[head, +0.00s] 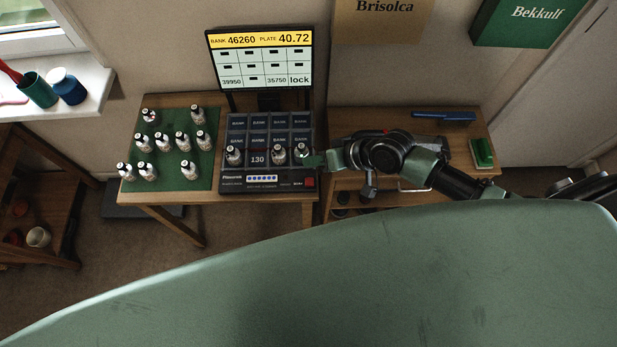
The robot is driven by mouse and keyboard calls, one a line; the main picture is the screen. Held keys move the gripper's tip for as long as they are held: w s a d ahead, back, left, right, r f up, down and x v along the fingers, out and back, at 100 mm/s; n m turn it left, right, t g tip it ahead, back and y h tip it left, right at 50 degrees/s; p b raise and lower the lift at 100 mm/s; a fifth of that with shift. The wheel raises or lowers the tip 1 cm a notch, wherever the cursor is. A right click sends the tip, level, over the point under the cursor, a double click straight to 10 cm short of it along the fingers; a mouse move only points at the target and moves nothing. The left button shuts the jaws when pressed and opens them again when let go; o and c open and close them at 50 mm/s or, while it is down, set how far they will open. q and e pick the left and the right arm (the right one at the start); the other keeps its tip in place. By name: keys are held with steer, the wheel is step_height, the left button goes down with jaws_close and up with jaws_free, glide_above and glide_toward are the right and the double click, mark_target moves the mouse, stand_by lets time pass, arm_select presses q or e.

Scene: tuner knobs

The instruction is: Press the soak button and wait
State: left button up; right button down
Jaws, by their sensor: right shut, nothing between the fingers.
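A dark device (256,128) with a grid of cells marked "BANK" stands on the wooden table. A red button (309,182) is on its front strip at the right, with a small label beside it too small to read surely. A screen (262,60) behind it reads "BANK 46260", "PLATE 40.72", "39950", "35750" and "lock". My right gripper (308,160) is shut and empty, above and behind the red button in the picture, close beside the rightmost bottle (300,151) on the device. Whether it touches that bottle I cannot tell. My left gripper is not in view.
Two more bottles (233,156) (278,154) stand in the device's front row around a cell reading "130". Several bottles stand on a green mat (205,172) at left. A second table (345,121) at right holds a blue tool (443,116) and a green block (482,152).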

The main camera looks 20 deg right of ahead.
steer(key=shift+f, duration=0.1)
steer(key=b, duration=0.7)
glide_above(313, 183)
step_height(313, 183, down, 6)
steer(key=shift+w+f, duration=0.15)
steer(key=shift+f, duration=0.1)
step_height(313, 183, down, 2)
steer(key=shift+b, duration=0.7)
steer(key=shift+f, duration=0.1)
stand_by(0.8)
steer(key=shift+f, duration=0.4)
